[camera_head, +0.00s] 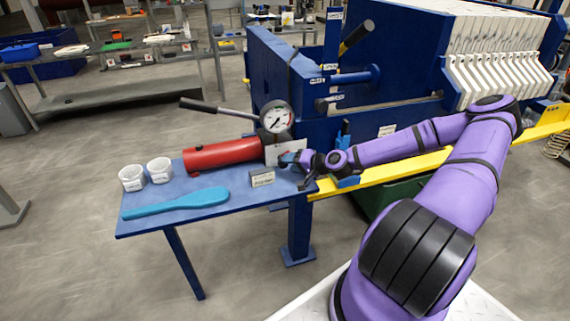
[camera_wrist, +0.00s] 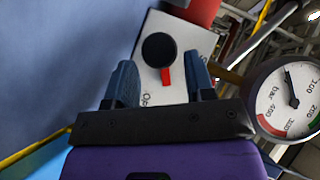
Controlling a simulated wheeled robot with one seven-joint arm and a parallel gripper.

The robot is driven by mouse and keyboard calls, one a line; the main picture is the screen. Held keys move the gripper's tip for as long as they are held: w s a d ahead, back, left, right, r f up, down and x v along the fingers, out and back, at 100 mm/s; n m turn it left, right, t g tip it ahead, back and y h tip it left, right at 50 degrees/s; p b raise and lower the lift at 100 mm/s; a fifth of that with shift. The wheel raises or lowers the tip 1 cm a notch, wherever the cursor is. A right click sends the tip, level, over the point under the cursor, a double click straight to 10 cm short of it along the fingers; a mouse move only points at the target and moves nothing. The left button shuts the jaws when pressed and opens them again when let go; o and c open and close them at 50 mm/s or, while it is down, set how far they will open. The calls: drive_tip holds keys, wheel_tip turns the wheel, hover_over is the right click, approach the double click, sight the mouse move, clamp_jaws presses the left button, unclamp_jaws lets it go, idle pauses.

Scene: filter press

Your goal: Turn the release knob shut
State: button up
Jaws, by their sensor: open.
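The release knob (camera_wrist: 158,50) is a round black knob with a red pointer in the wrist view. It sits on a pale plate (camera_wrist: 185,40) with partly hidden lettering. In the wrist view the red pointer points down toward my gripper. My gripper (camera_wrist: 160,82) is open, its two blue fingers on either side of the red pointer, with the knob's round head just beyond the fingertips. I cannot tell whether they touch it. In the head view my gripper (camera_head: 292,160) is at the plate beside the red pump cylinder (camera_head: 222,154), and the knob is hidden there.
A pressure gauge (camera_wrist: 288,97) is close at the right in the wrist view. The pump lever (camera_head: 215,108) reaches left. The filter press (camera_head: 400,60) stands behind.

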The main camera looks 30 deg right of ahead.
sight(285, 167)
drive_tip(key=shift+x, duration=1.6)
drive_tip(key=c, duration=0.6)
drive_tip(key=shift+n, duration=0.3)
drive_tip(key=n+g+h, duration=0.2)
drive_tip(key=h, duration=0.1)
drive_tip(key=shift+a+r+h, duration=0.15)
drive_tip(key=shift+a+h, duration=0.05)
drive_tip(key=shift+h, duration=0.1)
drive_tip(key=n+g+h, duration=0.1)
drive_tip(key=h, duration=0.1)
drive_tip(key=shift+w+n+h, duration=0.1)
drive_tip(key=shift+n+h, duration=0.2)
drive_tip(key=shift+n, duration=0.1)
drive_tip(key=shift+a+n+g+h, duration=0.1)
drive_tip(key=shift+n+g+h, duration=0.4)
drive_tip(key=shift+h, duration=0.5)
